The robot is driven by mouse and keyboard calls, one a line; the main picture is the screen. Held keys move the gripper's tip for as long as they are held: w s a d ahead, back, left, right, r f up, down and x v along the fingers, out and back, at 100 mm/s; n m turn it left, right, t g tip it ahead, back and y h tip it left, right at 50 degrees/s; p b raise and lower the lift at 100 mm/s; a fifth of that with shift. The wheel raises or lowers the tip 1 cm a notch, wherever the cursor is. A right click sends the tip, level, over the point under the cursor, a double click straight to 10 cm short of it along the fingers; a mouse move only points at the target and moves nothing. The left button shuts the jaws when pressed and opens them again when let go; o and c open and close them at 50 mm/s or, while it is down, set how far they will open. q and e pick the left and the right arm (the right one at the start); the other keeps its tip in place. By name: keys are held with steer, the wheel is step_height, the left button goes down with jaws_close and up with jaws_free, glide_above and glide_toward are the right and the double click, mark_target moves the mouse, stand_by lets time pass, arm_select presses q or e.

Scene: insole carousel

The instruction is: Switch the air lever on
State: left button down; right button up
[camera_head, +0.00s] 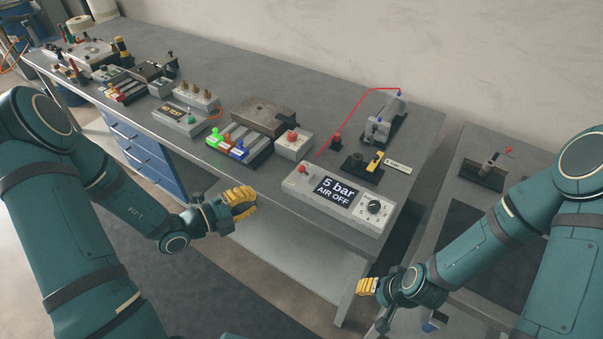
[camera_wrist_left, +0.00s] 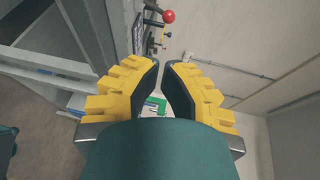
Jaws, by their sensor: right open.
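The air box (camera_head: 335,197) sits at the front right of the bench; its display reads "5 bar AIR OFF". It has a red knob (camera_head: 303,169) and a round dial (camera_head: 374,207). Behind it is a black block with a yellow lever (camera_head: 375,161), beside a small label (camera_head: 398,166) too small to read. I cannot tell which part is the air lever. My left gripper (camera_head: 241,202) is in front of the bench edge, left of the box, touching nothing visible. Its fingertips (camera_wrist_left: 161,66) are close together with a narrow gap. My right gripper (camera_head: 368,287) is open, low in front of the box.
A red hose (camera_head: 362,108) runs from a red fitting (camera_head: 336,139) to a grey cylinder unit (camera_head: 380,127). Left of the air box are a grey box with a red button (camera_head: 293,145) and a coloured lever row (camera_head: 238,145). A second table (camera_head: 447,195) stands at right.

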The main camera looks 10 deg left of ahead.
mark_target(304, 172)
arm_select(q)
steer(key=shift+w+a+r+t, duration=0.1)
steer(key=shift+w+a+t, duration=0.05)
steer(key=shift+a+t, duration=0.15)
steer(key=shift+d, duration=0.1)
steer(key=b+x, duration=0.1)
steer(key=x, duration=1.3)
steer(key=shift+w, duration=0.1)
